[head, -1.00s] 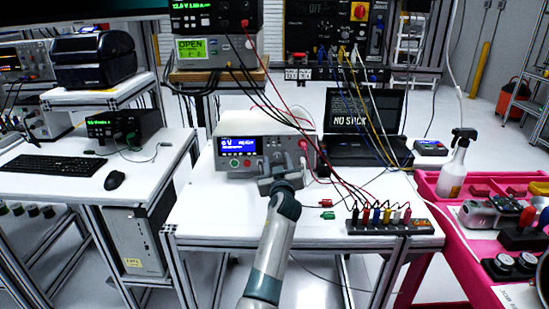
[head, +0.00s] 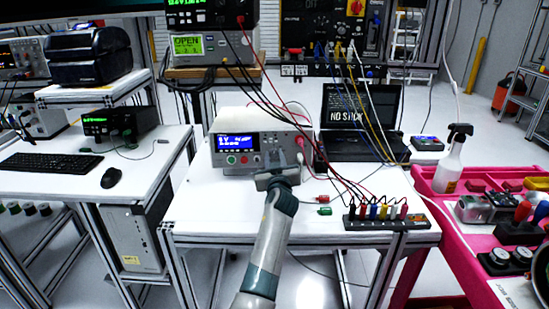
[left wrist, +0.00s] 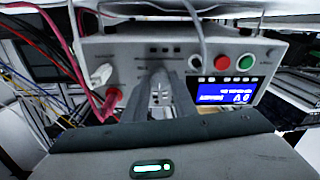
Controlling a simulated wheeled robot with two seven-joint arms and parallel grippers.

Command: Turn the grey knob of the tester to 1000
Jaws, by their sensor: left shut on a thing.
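The tester (head: 222,160) is a light grey box with a lit blue display (head: 236,142), standing on the white bench. My left gripper (head: 284,157) is at the right part of its front panel, with its fingers reaching to the panel. In the left wrist view, where the tester (left wrist: 125,48) shows upside down, the fingers (left wrist: 160,92) are together at the panel, beside the display (left wrist: 225,95). They are shut on the grey knob, which is itself mostly hidden between them. The display text is too blurred to read surely. My right gripper is in neither view.
A red plug (left wrist: 113,95) and cable sit in the panel close to my fingers. Red and green push buttons (left wrist: 222,64) are on the panel. A laptop (head: 361,125) and a strip of coloured plugs (head: 385,224) stand to the right. Cables hang over the bench.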

